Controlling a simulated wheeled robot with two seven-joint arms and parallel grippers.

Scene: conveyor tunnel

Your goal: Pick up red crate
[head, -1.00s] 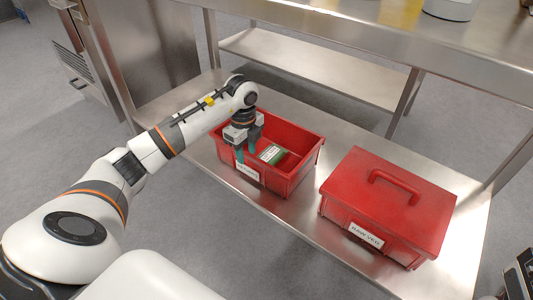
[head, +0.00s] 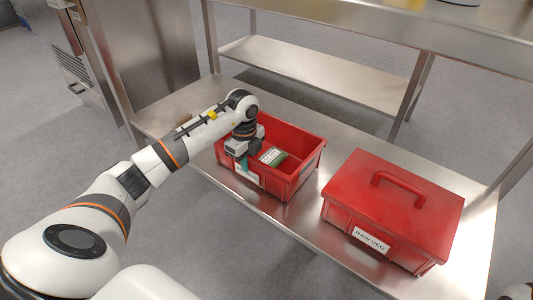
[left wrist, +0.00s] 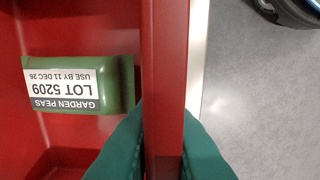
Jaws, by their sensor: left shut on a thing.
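The open red crate (head: 303,163) stands on the steel table, with a white label (head: 247,177) on its front wall. Inside it lies a green packet (head: 272,157) with a white label; the left wrist view shows this packet (left wrist: 118,85) marked GARDEN PEAS, LOT 5209. My left gripper (head: 243,163) reaches down at the crate's front left wall. In the left wrist view, the green fingertips (left wrist: 163,150) sit on both sides of the crate's red wall (left wrist: 164,70), shut on it. My right gripper is not in view.
A lidded red box (head: 392,205) labelled RAW VEG stands to the right of the crate, a narrow gap apart. The steel table (head: 295,222) shows bare metal around both. A raised steel shelf (head: 400,45) runs behind.

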